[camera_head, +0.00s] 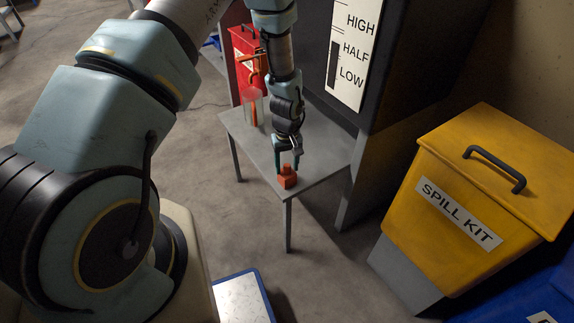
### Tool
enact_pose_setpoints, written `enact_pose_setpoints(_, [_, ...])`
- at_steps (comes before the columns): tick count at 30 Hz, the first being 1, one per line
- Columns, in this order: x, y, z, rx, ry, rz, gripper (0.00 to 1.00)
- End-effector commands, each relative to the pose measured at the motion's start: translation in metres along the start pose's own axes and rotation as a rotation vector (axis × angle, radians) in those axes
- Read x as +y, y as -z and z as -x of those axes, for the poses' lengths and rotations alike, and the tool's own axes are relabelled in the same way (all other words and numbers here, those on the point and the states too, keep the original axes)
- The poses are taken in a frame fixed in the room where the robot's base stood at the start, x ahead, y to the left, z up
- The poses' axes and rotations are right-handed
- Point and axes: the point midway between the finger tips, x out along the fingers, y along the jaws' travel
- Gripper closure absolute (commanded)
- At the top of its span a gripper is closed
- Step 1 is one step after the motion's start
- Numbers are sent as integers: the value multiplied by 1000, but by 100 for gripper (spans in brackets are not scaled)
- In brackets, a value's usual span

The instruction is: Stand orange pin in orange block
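A small orange block (288,180) sits near the front corner of a grey table. A narrower orange part shows on its top; I cannot tell whether that is a separate pin. My gripper (287,166) points down right above the block. Its two dark green fingers are apart, one to each side of the block's top, with a pale gap between them. I see no pin clearly between the fingers. An upright orange piece (253,112) shows in or behind a clear container further back on the table; I cannot tell whether it is the orange pin.
The grey table (318,150) has bare room right of the gripper. The clear container (245,108) stands at its back left, below an orange tap (256,66) near a red cabinet (243,42). A dark tank with a level label (352,50) rises behind. A yellow spill kit bin (480,205) stands right.

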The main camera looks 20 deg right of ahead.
Motion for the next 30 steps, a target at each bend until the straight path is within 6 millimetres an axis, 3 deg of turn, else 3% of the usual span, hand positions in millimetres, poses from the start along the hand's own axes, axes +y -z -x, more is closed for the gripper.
enact_pose_setpoints(12, [0,0,7,1,-1,0,37])
enact_pose_setpoints(24, [1,1,80,3,-2,0,37])
enact_pose_setpoints(30, [0,0,103,1,-1,1,37])
